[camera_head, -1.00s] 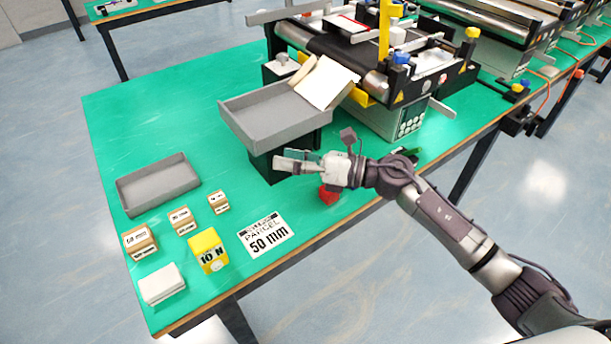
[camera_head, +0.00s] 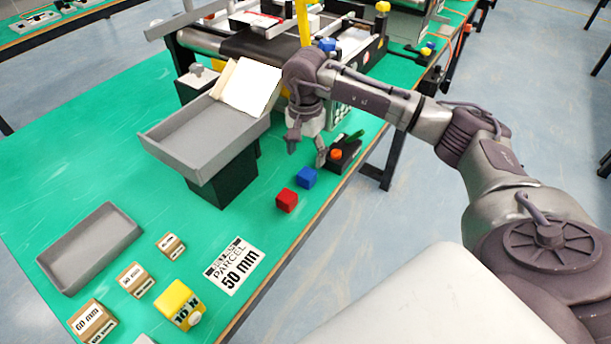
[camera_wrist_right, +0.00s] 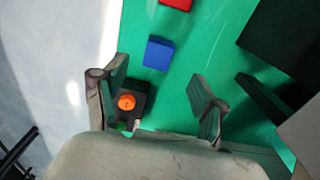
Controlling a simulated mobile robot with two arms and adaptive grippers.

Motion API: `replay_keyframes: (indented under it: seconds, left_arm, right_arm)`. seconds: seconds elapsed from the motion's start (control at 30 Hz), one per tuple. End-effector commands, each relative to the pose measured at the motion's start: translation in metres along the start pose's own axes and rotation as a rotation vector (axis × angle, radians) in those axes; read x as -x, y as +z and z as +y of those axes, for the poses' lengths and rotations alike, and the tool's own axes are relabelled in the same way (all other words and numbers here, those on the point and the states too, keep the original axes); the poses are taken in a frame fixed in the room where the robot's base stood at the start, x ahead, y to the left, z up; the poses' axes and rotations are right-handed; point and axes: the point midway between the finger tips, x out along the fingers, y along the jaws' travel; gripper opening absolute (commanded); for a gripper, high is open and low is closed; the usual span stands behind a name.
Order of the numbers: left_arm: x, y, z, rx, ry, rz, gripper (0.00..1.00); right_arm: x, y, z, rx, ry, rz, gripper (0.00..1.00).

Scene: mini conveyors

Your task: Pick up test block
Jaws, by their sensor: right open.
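A red block (camera_head: 287,200) and a blue block (camera_head: 306,177) sit side by side, slightly apart, on the green table near its front edge. In the wrist view the blue block (camera_wrist_right: 159,53) lies beyond the fingertips, and the red block (camera_wrist_right: 176,3) is partly cut off at the top. I cannot tell which one is the test block. My right gripper (camera_head: 306,153) points down, open and empty, on the far side of the blue block and beside a dark button box (camera_head: 346,153). Its spread fingers also show in the wrist view (camera_wrist_right: 158,95). My left gripper is out of view.
A grey tray (camera_head: 196,160) on a dark stand is left of the blocks, with the conveyor (camera_head: 265,47) behind. A yellow 10 N block (camera_head: 179,304), several labelled cartons, a parcel card (camera_head: 234,266) and a low grey bin (camera_head: 90,262) are at left.

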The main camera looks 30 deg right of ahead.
Motion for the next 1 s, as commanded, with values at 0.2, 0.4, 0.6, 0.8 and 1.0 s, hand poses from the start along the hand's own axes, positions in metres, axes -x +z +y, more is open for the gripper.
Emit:
replay_keyframes:
  seconds: [0.2, 0.4, 0.6, 0.8, 1.0]
  left_arm:
    - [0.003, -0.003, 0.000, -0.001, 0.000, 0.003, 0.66]
    - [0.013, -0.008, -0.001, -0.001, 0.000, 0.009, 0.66]
    - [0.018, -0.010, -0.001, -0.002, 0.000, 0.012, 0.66]
    - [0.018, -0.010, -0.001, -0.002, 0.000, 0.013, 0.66]
    - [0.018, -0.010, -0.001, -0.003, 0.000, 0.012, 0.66]
  right_arm:
    - [-0.022, 0.001, 0.000, -0.001, -0.001, -0.002, 0.71]
    - [-0.043, -0.001, 0.003, -0.001, 0.003, -0.004, 0.71]
    - [-0.070, -0.003, 0.004, -0.001, 0.000, -0.004, 0.71]
    - [-0.076, -0.003, 0.003, 0.000, -0.003, -0.002, 0.71]
    - [-0.075, -0.003, 0.003, 0.000, -0.002, -0.002, 0.54]
